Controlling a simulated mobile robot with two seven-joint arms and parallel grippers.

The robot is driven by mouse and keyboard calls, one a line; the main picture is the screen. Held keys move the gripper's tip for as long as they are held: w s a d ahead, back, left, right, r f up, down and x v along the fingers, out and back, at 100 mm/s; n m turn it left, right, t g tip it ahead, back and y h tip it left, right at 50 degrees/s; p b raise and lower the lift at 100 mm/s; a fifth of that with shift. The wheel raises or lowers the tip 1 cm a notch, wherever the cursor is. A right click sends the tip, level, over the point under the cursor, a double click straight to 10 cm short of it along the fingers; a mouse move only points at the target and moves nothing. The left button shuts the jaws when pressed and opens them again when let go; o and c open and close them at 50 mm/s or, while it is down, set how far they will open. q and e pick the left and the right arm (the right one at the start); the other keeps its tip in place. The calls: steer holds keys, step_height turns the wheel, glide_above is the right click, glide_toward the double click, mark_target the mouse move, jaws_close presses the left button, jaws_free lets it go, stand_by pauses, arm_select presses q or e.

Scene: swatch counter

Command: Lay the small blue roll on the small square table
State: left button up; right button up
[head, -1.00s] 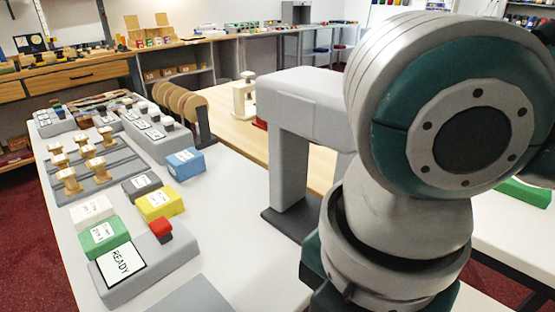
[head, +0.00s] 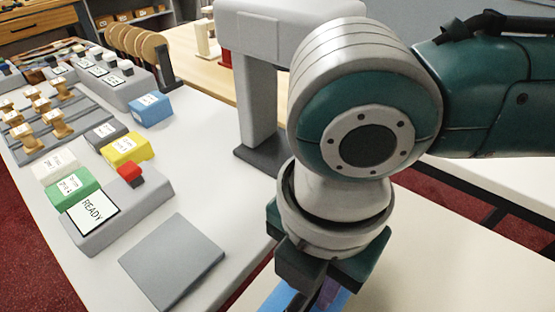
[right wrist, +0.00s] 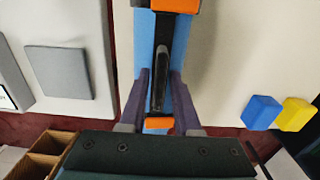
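I cannot make out a clear small blue roll. In the right wrist view a small blue piece (right wrist: 262,112) lies beside a yellow one (right wrist: 297,114) on a cream surface (right wrist: 255,50); whether it is a roll I cannot tell. My right gripper (right wrist: 162,76) is above a long blue piece (right wrist: 143,45) with a dark strip and orange parts in its middle. Its fingers stand apart on either side of the dark strip, with no clear grip. In the head view my arm mostly hides this gripper. My left gripper is out of view. No small square table is clearly identifiable.
A flat grey square slab (head: 172,262) lies on the white counter (head: 215,190), near a READY box (head: 92,208) with a red button. Labelled blocks, green (head: 70,190), yellow (head: 127,149) and blue (head: 150,109), stand behind. A grey post (head: 262,105) stands at the counter's right edge.

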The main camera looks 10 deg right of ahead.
steer(key=shift+o, duration=0.9)
step_height(320, 180, up, 12)
steer(key=p, duration=0.2)
steer(key=s+a+m+t+y, duration=0.25)
steer(key=a+m+y, duration=0.25)
steer(key=a+m, duration=0.25)
steer(key=s+d+f+m+h, duration=0.2)
steer(key=d+f+m, duration=0.1)
steer(key=d+m, duration=0.5)
steer(key=s+d+f+m+t+h, duration=0.1)
steer(key=s+d+f+m+h, duration=0.1)
steer(key=d+m, duration=0.6)
steer(key=shift+s+d+f+h, duration=0.4)
steer(key=shift+s+d+f, duration=0.4)
steer(key=shift+d+f, duration=0.2)
